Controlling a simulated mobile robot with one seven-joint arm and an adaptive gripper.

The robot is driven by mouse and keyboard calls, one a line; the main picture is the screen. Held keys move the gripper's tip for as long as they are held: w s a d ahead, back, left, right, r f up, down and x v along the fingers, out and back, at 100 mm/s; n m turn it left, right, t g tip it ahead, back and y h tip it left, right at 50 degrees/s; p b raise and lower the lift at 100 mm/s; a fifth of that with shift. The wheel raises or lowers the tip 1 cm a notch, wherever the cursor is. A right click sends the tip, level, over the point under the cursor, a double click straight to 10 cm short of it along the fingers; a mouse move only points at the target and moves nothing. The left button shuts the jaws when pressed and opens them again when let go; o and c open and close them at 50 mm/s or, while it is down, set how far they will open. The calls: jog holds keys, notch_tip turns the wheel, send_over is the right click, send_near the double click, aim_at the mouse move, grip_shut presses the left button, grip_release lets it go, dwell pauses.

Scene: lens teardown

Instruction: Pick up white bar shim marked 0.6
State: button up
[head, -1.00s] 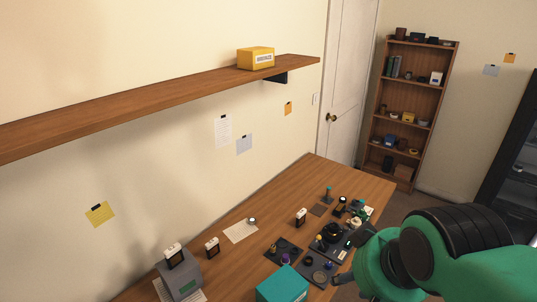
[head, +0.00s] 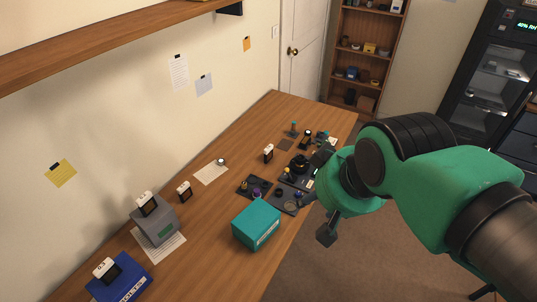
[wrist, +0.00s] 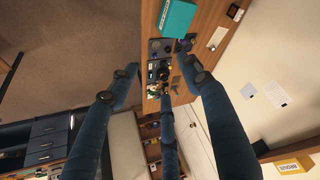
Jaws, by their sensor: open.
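Several small white-topped shims with dark lower parts stand about the table in the head view. One (head: 268,153) is near the tool trays and another (head: 184,190) is nearer on bare wood. A third (head: 146,202) is on a grey box, and a fourth (head: 105,269) is on a blue box, with a small mark that looks like 0.3. The marks on the others are too small to read, so I cannot tell which is 0.6. My gripper (wrist: 160,62) is open and empty, beyond the table's right edge; my arm partly hides it in the head view.
The wooden table (head: 205,225) holds a teal box (head: 256,224), a grey box (head: 155,222), a blue box (head: 122,283) and dark trays (head: 254,187) of lens parts. A shelf (head: 100,45) overhangs the wall side. Floor is open on the right.

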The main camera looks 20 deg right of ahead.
jog(key=shift+w+r, duration=0.15)
jog(key=w+d+r+m+g+p, duration=0.1)
jog(key=w+r, duration=0.2)
jog(key=w, duration=0.6)
jog(key=w+r+m+g+p, duration=0.1)
jog(key=w+r+m, duration=0.1)
jog(key=w, duration=0.8)
jog(key=m+g+p, duration=0.4)
jog(key=m, duration=0.3)
send_over(270, 148)
notch_tip(270, 148, down, 37)
jog(key=shift+w+f, duration=0.2)
jog(key=shift+f, duration=4.3)
